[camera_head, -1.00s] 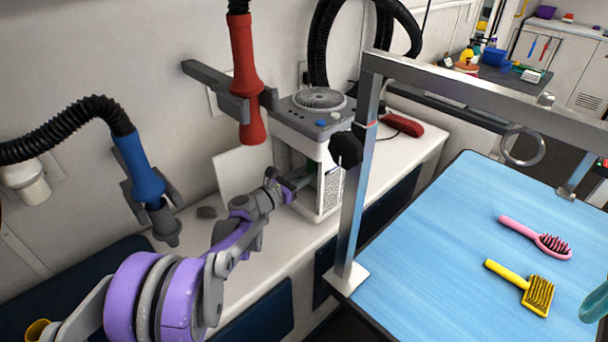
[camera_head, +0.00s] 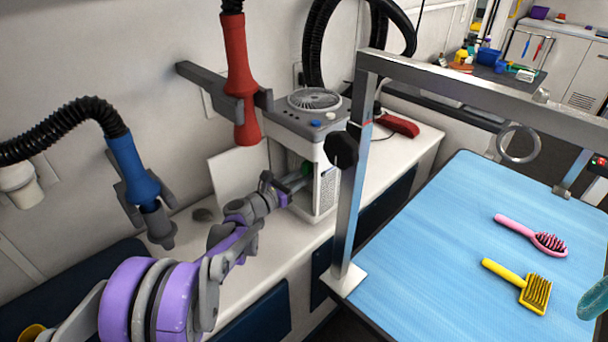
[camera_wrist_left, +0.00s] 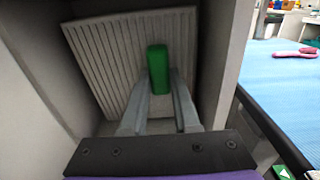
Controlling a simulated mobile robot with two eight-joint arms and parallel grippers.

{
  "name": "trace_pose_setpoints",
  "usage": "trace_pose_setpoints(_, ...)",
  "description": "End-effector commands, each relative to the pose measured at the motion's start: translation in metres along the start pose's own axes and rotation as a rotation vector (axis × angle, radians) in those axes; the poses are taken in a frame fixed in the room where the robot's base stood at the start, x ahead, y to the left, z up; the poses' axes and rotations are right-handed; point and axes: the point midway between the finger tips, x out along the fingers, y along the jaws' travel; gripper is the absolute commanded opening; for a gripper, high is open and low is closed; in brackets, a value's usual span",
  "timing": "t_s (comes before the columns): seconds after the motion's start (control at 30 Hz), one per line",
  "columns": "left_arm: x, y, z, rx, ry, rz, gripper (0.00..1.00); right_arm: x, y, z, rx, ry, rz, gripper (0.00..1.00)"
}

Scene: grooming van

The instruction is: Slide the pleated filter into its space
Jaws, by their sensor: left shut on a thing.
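The pleated filter (camera_wrist_left: 110,60) is a pale ribbed panel with a green grip tab (camera_wrist_left: 158,60). In the left wrist view it stands inside the open space of the white housing (camera_wrist_left: 225,50), looking tilted against the walls. My left gripper (camera_wrist_left: 159,88) is shut on the green tab, one finger on each side. In the head view, the housing (camera_head: 325,190) is a white box with a fan grille on top, and my left gripper (camera_head: 300,178) reaches into its open front. The filter's lower part is hidden behind my gripper. My right gripper is not in view.
A red nozzle (camera_head: 240,80) hangs close by the housing, and a blue nozzle (camera_head: 135,165) hangs left of my arm. A metal post (camera_head: 350,215) stands to the right. The blue table (camera_head: 430,240) holds a pink brush (camera_head: 535,236) and a yellow brush (camera_head: 525,287).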

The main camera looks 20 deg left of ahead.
Motion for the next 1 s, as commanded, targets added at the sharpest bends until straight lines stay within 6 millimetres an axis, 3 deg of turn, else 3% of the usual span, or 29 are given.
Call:
trace_pose_setpoints(0.43, -0.003, 0.0001, -0.005, 0.0, 0.0, 0.0, 0.0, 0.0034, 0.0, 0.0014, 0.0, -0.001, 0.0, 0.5)
trace_pose_setpoints(0.47, -0.003, 0.0002, -0.005, 0.0, 0.0, 0.0, 0.34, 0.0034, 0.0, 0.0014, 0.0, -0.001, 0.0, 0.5)
trace_pose_setpoints(0.63, -0.003, 0.0001, -0.005, 0.0, 0.0, 0.0, 0.64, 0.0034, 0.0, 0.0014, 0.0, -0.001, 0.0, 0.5)
trace_pose_setpoints(1.0, -0.0085, 0.0008, -0.005, 0.0, 0.0, 0.001, 0.64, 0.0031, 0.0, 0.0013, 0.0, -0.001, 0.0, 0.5)
